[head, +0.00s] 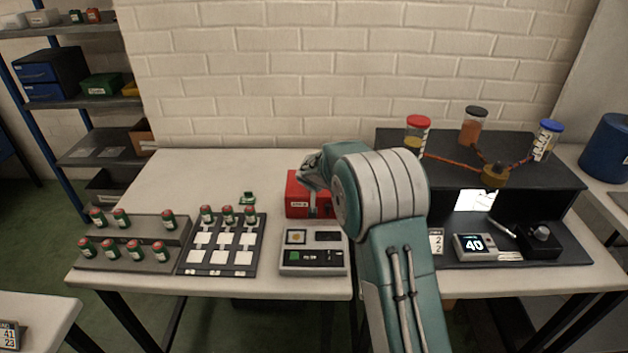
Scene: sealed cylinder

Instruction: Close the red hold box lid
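The red hold box (297,201) stands on the white table, left of my arm and behind a grey device. A small pale label shows on its front. My arm and gripper cover its right part and much of its top, so I cannot tell how far its lid is open. My gripper (312,185) is over the box, pointing down at it. The fingers are small and partly hidden by my wrist. I cannot tell whether they touch the box or whether they are open or shut.
A grey device (313,262) with a screen and buttons stands in front of the box. A dark tray (218,269) with white squares and several red-capped green vials is to the left. A black bench (400,146) with jars stands right. The back left tabletop is clear.

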